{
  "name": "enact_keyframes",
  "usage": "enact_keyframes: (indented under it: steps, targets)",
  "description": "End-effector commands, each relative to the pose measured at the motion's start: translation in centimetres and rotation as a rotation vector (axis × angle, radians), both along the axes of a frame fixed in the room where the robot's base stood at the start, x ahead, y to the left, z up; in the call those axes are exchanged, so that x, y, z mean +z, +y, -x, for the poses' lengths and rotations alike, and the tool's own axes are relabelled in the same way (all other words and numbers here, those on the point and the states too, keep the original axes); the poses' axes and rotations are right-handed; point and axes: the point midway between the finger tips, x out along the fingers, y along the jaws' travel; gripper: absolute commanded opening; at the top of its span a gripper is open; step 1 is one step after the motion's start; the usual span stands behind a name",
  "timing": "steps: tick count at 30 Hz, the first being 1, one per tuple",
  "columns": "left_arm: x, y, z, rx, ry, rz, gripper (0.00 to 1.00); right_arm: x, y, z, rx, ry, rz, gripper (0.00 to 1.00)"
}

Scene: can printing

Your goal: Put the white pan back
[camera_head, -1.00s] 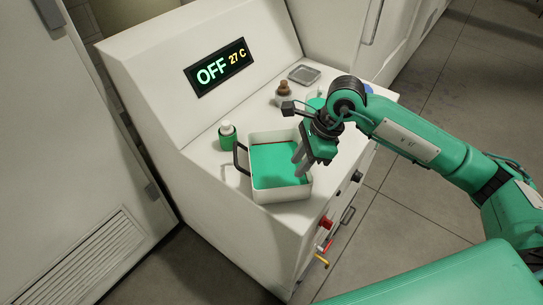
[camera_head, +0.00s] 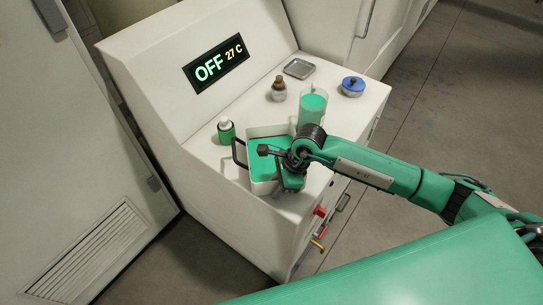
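The white pan (camera_head: 253,187) stands on the machine's white top near its front edge, with green liquid (camera_head: 262,151) inside. Its dark handle (camera_head: 237,153) shows on the left side. My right gripper (camera_head: 292,183) is at the pan's right side, pointing down, and covers that side and part of the liquid. The fingertips are hard to make out, so I cannot tell whether it is open or shut on the pan. My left gripper is not in view.
A green bottle with a white cap (camera_head: 226,130) stands left of the pan. Behind are a clear cup of green liquid (camera_head: 312,103), a brown-topped jar (camera_head: 279,90), a grey tray (camera_head: 298,68) and a blue-lidded pot (camera_head: 353,86). The display (camera_head: 217,63) reads OFF, 27 C.

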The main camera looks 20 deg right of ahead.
Motion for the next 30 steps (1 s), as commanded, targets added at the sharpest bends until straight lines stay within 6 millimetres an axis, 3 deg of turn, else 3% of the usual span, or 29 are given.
enact_keyframes:
  steps: [7, 12, 30]
  targets:
    - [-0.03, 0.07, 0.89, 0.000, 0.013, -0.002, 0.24, -0.29, 0.10, -0.02, 0.000, 0.000, 0.000, 0.28]
    - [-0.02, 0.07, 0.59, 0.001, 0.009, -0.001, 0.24, -0.26, 0.10, -0.02, 0.000, 0.000, 0.000, 0.00]
    - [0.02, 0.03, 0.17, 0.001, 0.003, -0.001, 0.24, -0.20, 0.09, -0.04, 0.000, -0.001, -0.001, 0.00]
